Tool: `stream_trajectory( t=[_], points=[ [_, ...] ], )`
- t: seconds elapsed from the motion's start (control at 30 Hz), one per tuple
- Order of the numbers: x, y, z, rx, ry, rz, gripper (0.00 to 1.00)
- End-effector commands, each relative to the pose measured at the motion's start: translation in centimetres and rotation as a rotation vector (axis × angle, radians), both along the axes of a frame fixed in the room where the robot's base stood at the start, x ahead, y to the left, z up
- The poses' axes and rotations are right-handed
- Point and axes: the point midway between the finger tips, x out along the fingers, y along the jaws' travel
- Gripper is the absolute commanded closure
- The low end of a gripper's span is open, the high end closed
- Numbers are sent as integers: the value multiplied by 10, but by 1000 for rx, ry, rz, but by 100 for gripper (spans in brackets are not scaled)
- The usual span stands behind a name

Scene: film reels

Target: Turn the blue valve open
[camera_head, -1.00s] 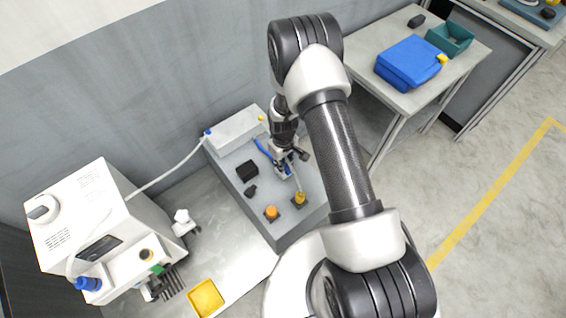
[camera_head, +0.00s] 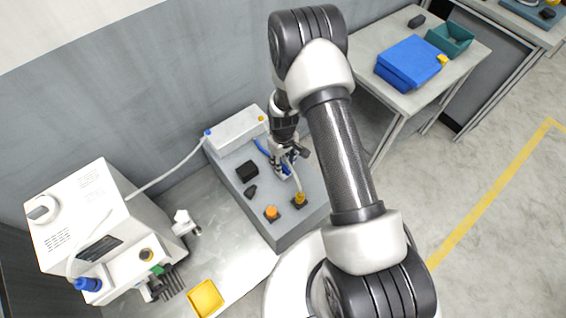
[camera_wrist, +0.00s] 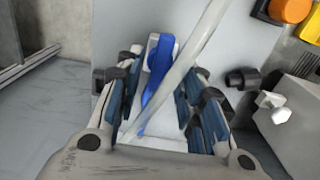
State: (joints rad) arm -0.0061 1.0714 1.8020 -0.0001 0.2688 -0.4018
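The blue valve handle (camera_wrist: 158,72) is a long blue lever in the wrist view, lying between my gripper's two fingers. My gripper (camera_wrist: 160,105) is open around it, with a visible gap on each side. A pale tube (camera_wrist: 185,65) crosses diagonally in front of the lever and hides part of it. In the head view my gripper (camera_head: 286,166) points down over the grey box top, and my wrist hides most of the valve there. A blue piece (camera_head: 261,146) shows just left of my wrist.
The grey box (camera_head: 225,165) carries a black block (camera_head: 247,170), an orange knob (camera_head: 272,212) and a yellow-based fitting (camera_head: 299,199) close to my gripper. A white machine (camera_head: 100,225) stands left with a hose. A yellow tray (camera_head: 206,298) lies in front.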

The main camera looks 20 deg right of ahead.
Motion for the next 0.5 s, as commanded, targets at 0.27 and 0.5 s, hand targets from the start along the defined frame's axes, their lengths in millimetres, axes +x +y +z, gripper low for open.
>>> stream_trajectory(
  t=[0.27, 0.5],
  points=[
    [2, 0, 62, 0, -5, 0, 65],
    [1, 0, 94, 0, -3, 0, 65]
  ],
)
